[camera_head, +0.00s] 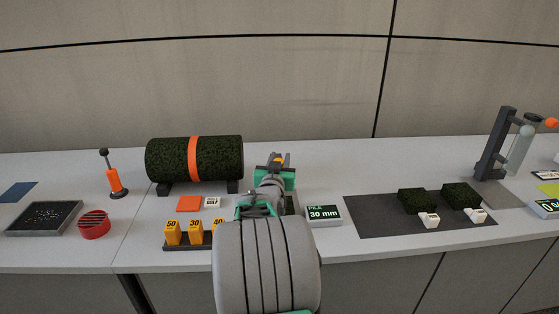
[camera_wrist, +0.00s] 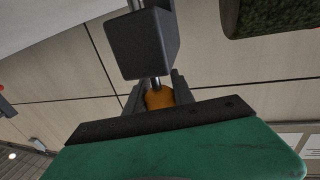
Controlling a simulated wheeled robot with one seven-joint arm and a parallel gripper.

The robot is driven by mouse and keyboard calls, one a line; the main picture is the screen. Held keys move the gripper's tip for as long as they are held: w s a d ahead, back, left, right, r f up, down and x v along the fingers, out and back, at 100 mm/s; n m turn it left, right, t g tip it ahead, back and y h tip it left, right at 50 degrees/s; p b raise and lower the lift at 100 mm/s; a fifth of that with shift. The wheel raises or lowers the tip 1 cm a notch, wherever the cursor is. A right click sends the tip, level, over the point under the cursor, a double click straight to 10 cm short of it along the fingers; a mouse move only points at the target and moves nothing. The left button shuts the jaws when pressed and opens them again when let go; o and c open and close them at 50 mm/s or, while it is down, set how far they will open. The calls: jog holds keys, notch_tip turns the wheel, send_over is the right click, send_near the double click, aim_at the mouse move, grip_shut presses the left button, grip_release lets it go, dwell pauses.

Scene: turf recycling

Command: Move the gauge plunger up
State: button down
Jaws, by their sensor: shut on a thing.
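The gauge plunger shows in the wrist view as an orange knob (camera_wrist: 158,98) on a thin metal rod, which runs through a dark square block (camera_wrist: 142,45). My gripper (camera_wrist: 157,94) has its dark fingers on both sides of the knob and is shut on it. In the head view, my gripper (camera_head: 279,160) is just right of the turf roll, with a bit of orange between the fingers. My arm hides most of the gauge there. A display (camera_head: 323,214) beside it reads "PILE 30 mm".
A dark green turf roll (camera_head: 168,160) with an orange band lies close on the left, and it also shows in the wrist view (camera_wrist: 272,15). Yellow blocks marked 50, 30 and 40 (camera_head: 195,232) stand in front. Turf pieces (camera_head: 416,200) lie on a dark mat (camera_head: 372,215) at right.

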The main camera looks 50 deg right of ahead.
notch_tip(320, 180, up, 7)
jog(key=shift+f, duration=0.15)
dwell(0.4)
jog(key=c, duration=1.3)
grip_release()
jog(key=shift+s, duration=0.1)
jog(key=shift+c, duration=0.2)
jog(key=shift+o, duration=1.4)
jog(key=shift+f, duration=0.1)
